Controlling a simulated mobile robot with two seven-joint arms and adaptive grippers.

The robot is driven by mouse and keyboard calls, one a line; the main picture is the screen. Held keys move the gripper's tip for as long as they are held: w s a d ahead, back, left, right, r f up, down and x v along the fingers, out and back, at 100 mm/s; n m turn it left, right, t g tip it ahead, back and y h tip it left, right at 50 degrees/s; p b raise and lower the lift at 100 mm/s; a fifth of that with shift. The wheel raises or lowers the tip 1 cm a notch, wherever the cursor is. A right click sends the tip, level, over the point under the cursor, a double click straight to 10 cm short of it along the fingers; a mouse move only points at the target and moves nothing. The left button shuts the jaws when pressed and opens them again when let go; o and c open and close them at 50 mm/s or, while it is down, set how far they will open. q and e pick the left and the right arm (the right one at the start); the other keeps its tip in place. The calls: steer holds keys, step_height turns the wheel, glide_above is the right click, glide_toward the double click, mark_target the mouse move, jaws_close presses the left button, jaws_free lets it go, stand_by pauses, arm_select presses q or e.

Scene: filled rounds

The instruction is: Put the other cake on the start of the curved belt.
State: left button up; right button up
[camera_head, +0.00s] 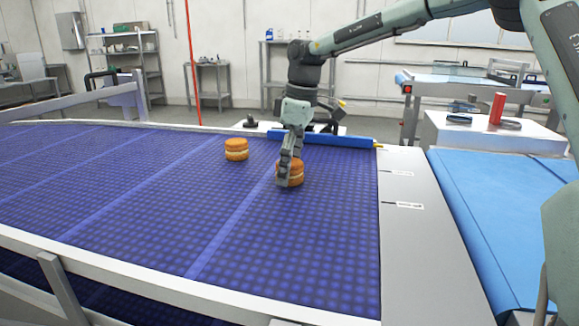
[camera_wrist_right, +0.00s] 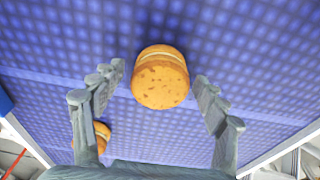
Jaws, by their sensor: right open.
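Two round golden sandwich cakes with a pale filling layer stand on the purple-blue gridded curved belt (camera_head: 170,205). The right-hand cake (camera_head: 297,171) is partly hidden by my right gripper (camera_head: 289,178), which reaches down over it from above. In the right wrist view this cake (camera_wrist_right: 160,82) lies between the two open fingers of the gripper (camera_wrist_right: 159,77), with a gap showing on each side. The other cake (camera_head: 236,149) stands to the left and a little farther back; in the right wrist view it (camera_wrist_right: 103,133) is partly behind the left finger. My left gripper is not in view.
A grey end plate (camera_head: 405,235) borders the belt on the right, with a flat blue belt (camera_head: 500,220) beyond it. A white block with a red cylinder (camera_head: 497,108) stands behind. A white rail (camera_head: 150,280) runs along the front. Much of the curved belt is bare.

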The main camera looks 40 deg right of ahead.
mark_target(297, 162)
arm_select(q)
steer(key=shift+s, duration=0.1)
arm_select(e)
steer(key=shift+r, duration=0.2)
steer(key=shift+d+r, duration=0.1)
steer(key=shift+r, duration=0.35)
steer(key=r, duration=0.6)
steer(key=s+d+r, duration=0.1)
steer(key=r, duration=0.2)
steer(key=shift+s+r, duration=0.1)
steer(key=shift+r, duration=0.25)
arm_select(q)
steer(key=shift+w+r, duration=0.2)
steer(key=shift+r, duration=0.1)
arm_select(e)
steer(key=shift+s+r, duration=0.1)
steer(key=shift+r, duration=0.5)
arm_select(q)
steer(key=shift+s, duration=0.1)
arm_select(e)
steer(key=shift+f, duration=0.1)
